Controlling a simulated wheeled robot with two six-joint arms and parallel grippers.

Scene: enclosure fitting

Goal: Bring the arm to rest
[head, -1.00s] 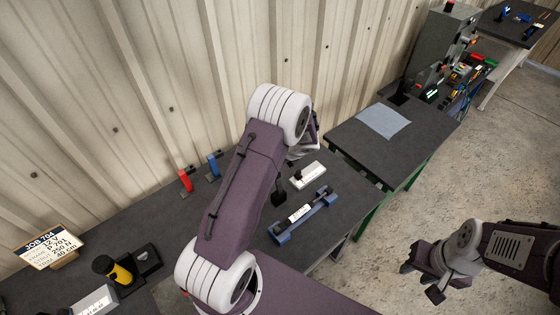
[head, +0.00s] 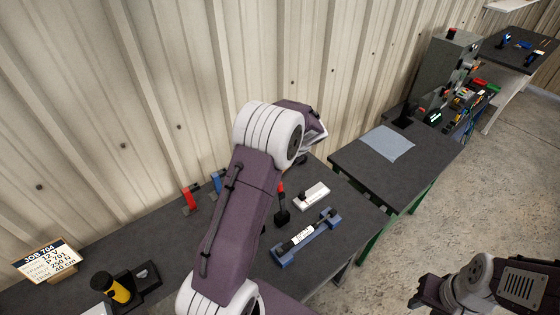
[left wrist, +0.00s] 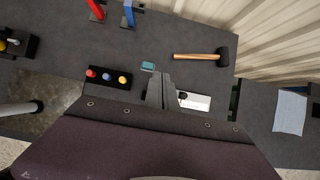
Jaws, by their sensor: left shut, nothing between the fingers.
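My left arm rises from the bottom middle of the head view and bends over the dark workbench (head: 170,250). Its gripper lies beyond the bend, mostly hidden behind the white joint. In the left wrist view the left gripper (left wrist: 160,88) has its fingers together, with nothing between them, above the bench. A small teal piece (left wrist: 148,66) shows beside the fingertips, and I cannot tell the gap in height. My right gripper (head: 430,293) hangs over the floor at the lower right of the head view, partly cut off; its finger opening is unclear.
On the bench are a blue cradle (head: 306,238), a white box (head: 311,196), red (head: 190,200) and blue stands (head: 217,183), a job card (head: 47,260) and a yellow-black cylinder (head: 112,288). A mallet (left wrist: 205,56) and button block (left wrist: 107,78) show in the wrist view. A grey cloth (head: 388,143) lies right.

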